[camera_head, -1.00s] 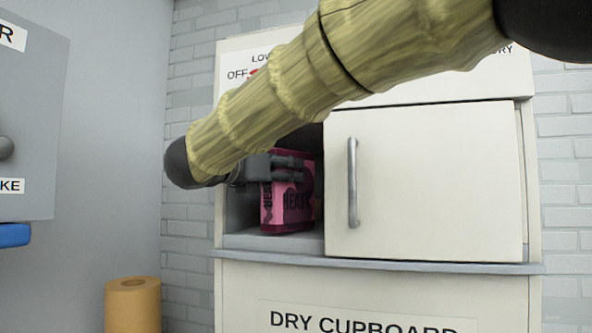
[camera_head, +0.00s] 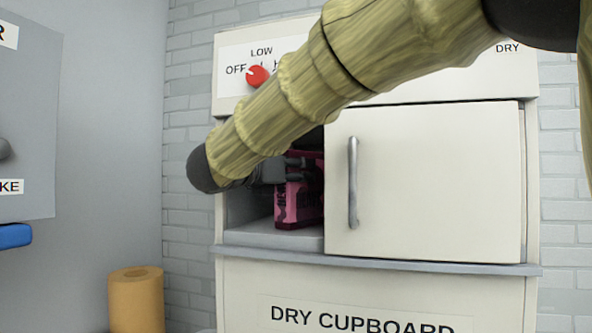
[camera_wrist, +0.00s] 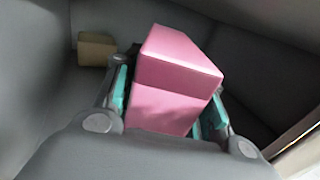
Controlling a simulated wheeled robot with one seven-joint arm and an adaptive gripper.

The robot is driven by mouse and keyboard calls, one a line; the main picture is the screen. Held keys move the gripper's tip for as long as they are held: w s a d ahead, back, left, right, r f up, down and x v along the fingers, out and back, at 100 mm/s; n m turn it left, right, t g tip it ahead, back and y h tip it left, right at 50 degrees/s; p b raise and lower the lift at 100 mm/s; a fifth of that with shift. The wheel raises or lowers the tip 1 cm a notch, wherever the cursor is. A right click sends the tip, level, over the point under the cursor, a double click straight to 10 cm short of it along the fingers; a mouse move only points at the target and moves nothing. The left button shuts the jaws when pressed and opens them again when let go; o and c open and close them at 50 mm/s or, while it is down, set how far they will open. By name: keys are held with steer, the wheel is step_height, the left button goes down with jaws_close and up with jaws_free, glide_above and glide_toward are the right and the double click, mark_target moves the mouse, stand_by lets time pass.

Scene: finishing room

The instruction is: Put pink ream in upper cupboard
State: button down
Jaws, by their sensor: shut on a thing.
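The pink ream (camera_head: 299,203), with dark lettering on its front, is inside the open left part of the dry cupboard (camera_head: 275,235). It stands upright, low over or on the cupboard floor; I cannot tell whether it touches. My gripper (camera_head: 297,170) reaches in from the left and is shut on the ream. In the wrist view the ream (camera_wrist: 175,80) sits between the two teal-padded fingers (camera_wrist: 165,115). The upper part of the ream and the cupboard interior are partly hidden by my arm and the white door.
The white sliding-looking door (camera_head: 430,180) with a grey handle (camera_head: 353,182) covers the right of the opening. A red knob (camera_head: 258,76) is above. A tan roll (camera_head: 137,300) stands at lower left. A small tan block (camera_wrist: 96,49) lies deeper inside.

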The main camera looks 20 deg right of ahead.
steer(key=c, duration=1.1)
jaws_free()
steer(key=shift+o, duration=1.1)
steer(key=shift+s+a, duration=0.1)
steer(key=shift+r, duration=0.15)
steer(key=b+v, duration=0.4)
steer(key=v, duration=0.8)
